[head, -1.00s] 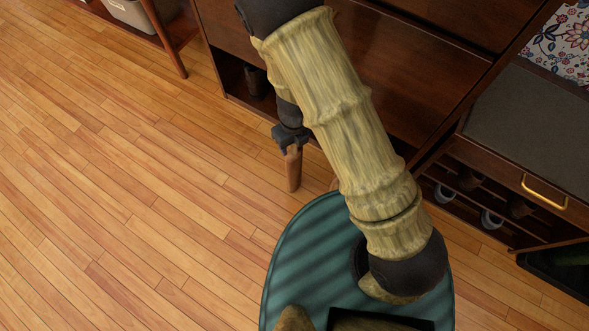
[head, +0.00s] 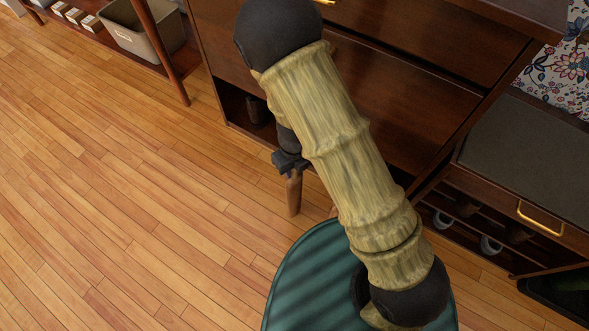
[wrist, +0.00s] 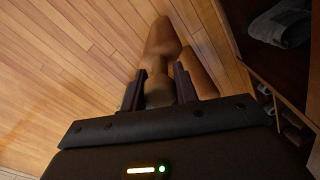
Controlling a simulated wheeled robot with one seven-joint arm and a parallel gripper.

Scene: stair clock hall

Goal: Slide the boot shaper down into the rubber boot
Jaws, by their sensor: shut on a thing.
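My gripper (head: 291,163) is shut on the brown wooden boot shaper (head: 293,196), which hangs below the jaws above the floor in the head view. In the wrist view, my gripper's dark fingers (wrist: 159,90) sit on both sides of the boot shaper (wrist: 162,42), whose rounded wooden body extends away from them. I cannot clearly make out the rubber boot. A dark upright object (head: 256,110) stands in the open bottom of the cabinet, left of my forearm, too dim to identify.
A dark wooden cabinet (head: 405,85) stands behind my arm. To the right is a grey-topped bench (head: 540,140) with shoes (head: 490,243) on its lower shelves. A grey bin (head: 143,38) sits on a low rack at upper left. The wooden floor (head: 120,200) is open at left.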

